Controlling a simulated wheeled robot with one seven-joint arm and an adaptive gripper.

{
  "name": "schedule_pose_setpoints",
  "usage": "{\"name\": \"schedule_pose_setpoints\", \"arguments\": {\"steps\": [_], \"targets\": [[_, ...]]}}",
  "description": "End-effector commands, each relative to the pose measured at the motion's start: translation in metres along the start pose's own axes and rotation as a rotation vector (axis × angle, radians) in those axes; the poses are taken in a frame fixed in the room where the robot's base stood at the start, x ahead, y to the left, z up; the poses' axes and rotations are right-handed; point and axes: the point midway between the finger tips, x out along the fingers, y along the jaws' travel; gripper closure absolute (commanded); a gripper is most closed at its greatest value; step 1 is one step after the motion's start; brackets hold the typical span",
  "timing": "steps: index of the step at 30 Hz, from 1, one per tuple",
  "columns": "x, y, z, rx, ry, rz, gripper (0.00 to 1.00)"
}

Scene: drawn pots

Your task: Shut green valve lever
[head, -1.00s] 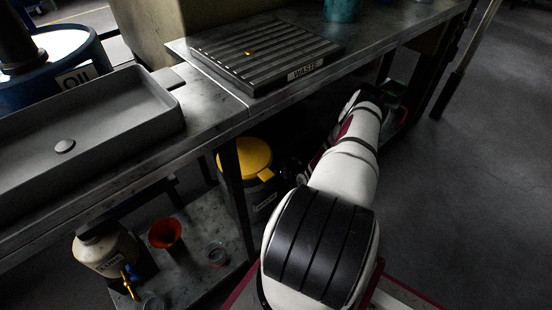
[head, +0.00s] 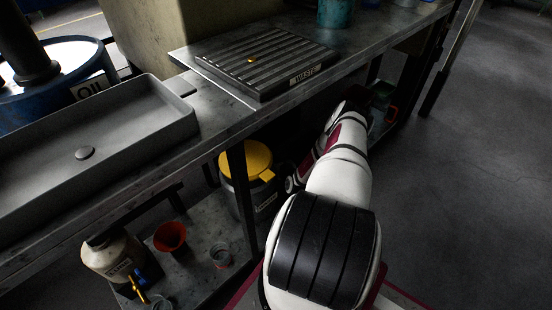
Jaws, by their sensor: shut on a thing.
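I cannot make out a green valve lever in the head view. My white arm reaches forward from the bottom and bends under the bench, into the dark space beside a black bin with a yellow lid (head: 246,158). My gripper is hidden there, so I cannot see its jaws or what they touch. At the lower left, a beige jug (head: 112,256) has a small tap with yellow and blue parts (head: 139,281). I see no green on that tap.
The metal bench (head: 215,118) bears a grey sink tray (head: 100,140) and a ribbed waste tray (head: 262,62). A blue oil drum (head: 62,92) stands at the left. An orange funnel (head: 170,236) sits on the lower shelf. Open floor (head: 470,170) lies to the right.

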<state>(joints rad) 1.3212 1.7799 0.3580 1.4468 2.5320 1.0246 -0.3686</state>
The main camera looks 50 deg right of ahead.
Motion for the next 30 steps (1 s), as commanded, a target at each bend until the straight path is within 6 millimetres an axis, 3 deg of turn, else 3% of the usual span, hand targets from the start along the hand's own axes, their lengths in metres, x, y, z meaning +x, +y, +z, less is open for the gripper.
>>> {"name": "schedule_pose_setpoints", "arguments": {"steps": [9, 10, 12, 23, 30], "targets": [[0.001, -0.001, 0.0, 0.001, -0.001, -0.005, 1.0], [0.001, -0.001, 0.0, 0.001, -0.001, -0.005, 0.75], [0.001, -0.001, 0.0, 0.001, -0.001, -0.005, 0.62], [-0.003, -0.001, 0.0, 0.0, 0.0, -0.004, 0.62], [-0.033, -0.001, 0.0, 0.002, 0.002, -0.004, 0.62]]}}
